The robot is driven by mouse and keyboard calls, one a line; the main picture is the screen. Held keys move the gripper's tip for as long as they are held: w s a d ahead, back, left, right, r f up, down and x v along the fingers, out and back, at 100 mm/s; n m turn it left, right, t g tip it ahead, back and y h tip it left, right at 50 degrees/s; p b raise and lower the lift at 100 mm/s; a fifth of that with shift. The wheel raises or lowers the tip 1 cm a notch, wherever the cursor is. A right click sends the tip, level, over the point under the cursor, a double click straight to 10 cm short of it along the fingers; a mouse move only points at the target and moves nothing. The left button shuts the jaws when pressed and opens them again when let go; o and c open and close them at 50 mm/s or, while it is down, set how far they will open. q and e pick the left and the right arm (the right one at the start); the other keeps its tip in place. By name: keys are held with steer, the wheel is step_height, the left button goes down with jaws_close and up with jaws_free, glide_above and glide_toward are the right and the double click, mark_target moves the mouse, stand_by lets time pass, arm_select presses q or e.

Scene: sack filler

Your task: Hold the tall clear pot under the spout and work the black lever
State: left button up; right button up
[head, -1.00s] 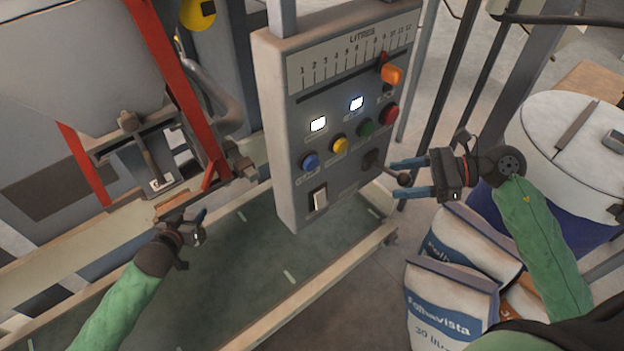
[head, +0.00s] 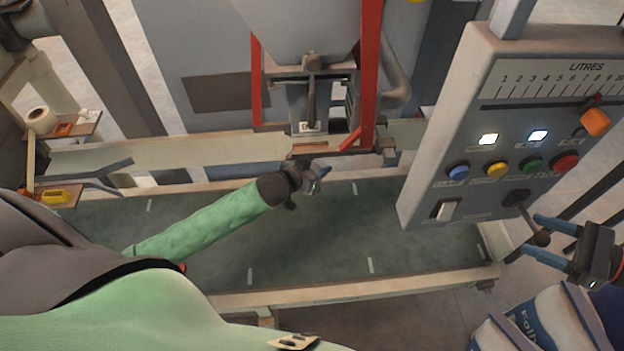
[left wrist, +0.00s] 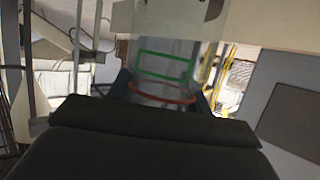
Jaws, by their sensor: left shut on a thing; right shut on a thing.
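The tall clear pot (left wrist: 165,75) shows in the left wrist view as a see-through wall with a green outline and a red band. My left gripper (head: 322,172) is shut on it; in the head view the pot is hard to make out. The spout (head: 312,92) hangs under the grey hopper, above and beyond my left gripper. I cannot tell whether the pot is right beneath its mouth. The black lever (head: 525,213) sticks out low on the control panel. My right gripper (head: 534,238) is shut on its round knob, at the right edge.
The control panel (head: 470,110) has several coloured buttons, two lit windows, a white switch and an orange slider on a litre scale. A red frame (head: 367,70) flanks the hopper. A dark green conveyor bed (head: 310,260) lies below. Sacks (head: 545,325) stand at lower right.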

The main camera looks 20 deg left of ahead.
steer(key=shift+o, duration=0.5)
steer(key=f, duration=0.2)
steer(key=shift+s+a+f, duration=0.15)
steer(key=shift+s+f, duration=0.15)
steer(key=shift+f, duration=0.05)
arm_select(q)
steer(key=shift+a, duration=0.1)
arm_select(e)
steer(key=shift+a+f, duration=0.1)
steer(key=shift+f, duration=0.05)
steer(key=c, duration=0.6)
arm_select(q)
steer(key=shift+a, duration=0.15)
arm_select(e)
steer(key=shift+a, duration=0.1)
jaws_close()
arm_select(q)
steer(key=shift+a+f, duration=0.1)
steer(key=shift+d, duration=0.25)
arm_select(e)
steer(key=shift+w+d, duration=0.15)
steer(key=shift+d, duration=0.05)
arm_select(q)
steer(key=shift+a, duration=0.1)
